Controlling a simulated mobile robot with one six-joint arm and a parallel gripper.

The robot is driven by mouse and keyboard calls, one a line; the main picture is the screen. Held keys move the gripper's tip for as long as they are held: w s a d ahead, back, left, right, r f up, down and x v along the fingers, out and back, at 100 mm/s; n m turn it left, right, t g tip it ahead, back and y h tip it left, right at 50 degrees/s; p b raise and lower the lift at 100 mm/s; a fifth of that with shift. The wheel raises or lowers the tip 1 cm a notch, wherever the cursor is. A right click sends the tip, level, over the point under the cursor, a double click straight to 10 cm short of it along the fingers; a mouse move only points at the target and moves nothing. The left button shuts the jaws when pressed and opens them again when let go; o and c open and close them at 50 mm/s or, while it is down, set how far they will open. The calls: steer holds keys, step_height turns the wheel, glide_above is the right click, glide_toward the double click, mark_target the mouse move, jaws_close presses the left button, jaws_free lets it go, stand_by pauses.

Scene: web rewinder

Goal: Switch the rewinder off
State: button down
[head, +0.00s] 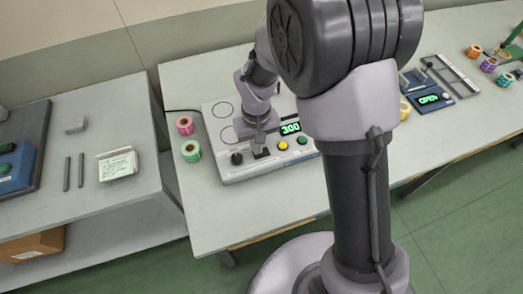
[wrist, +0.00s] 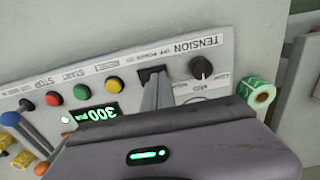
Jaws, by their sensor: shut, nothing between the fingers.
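The rewinder (head: 237,172) is a pale console on the table, with two circle outlines on its top. Its green display (head: 290,128) is lit and reads 300; it also shows in the wrist view (wrist: 91,114). The black power switch (wrist: 151,72) sits between the yellow button (wrist: 114,83) and the black tension knob (wrist: 202,67). My gripper (wrist: 156,92) is shut and empty, its fingertips at the switch and partly covering it. I cannot tell whether they touch it or which way it is set. In the head view my gripper (head: 260,148) points down at the console.
Green (wrist: 81,92) and red (wrist: 53,98) buttons line the panel. Pink (head: 185,124) and green (head: 191,151) tape rolls stand left of the console. A blue device reading OPEN (head: 430,101) lies to the right.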

steer(key=shift+f, duration=0.3)
steer(key=shift+r, duration=0.1)
step_height(320, 180, up, 7)
steer(key=p, duration=0.5)
step_height(320, 180, up, 6)
steer(key=m+t, duration=0.1)
glide_above(264, 156)
steer(key=s+d+r+m+t+y+b, duration=0.15)
steer(key=s+d+r+m, duration=0.3)
steer(key=s+r, duration=0.45)
steer(key=s+d+r+m+t+b, duration=0.1)
steer(key=s+d+r+m+t, duration=0.1)
steer(key=s, duration=0.5)
step_height(264, 156, up, 2)
steer(key=shift+s+r+t+b, duration=0.1)
steer(key=shift+s+t+b, duration=0.3)
steer(key=shift+t, duration=0.25)
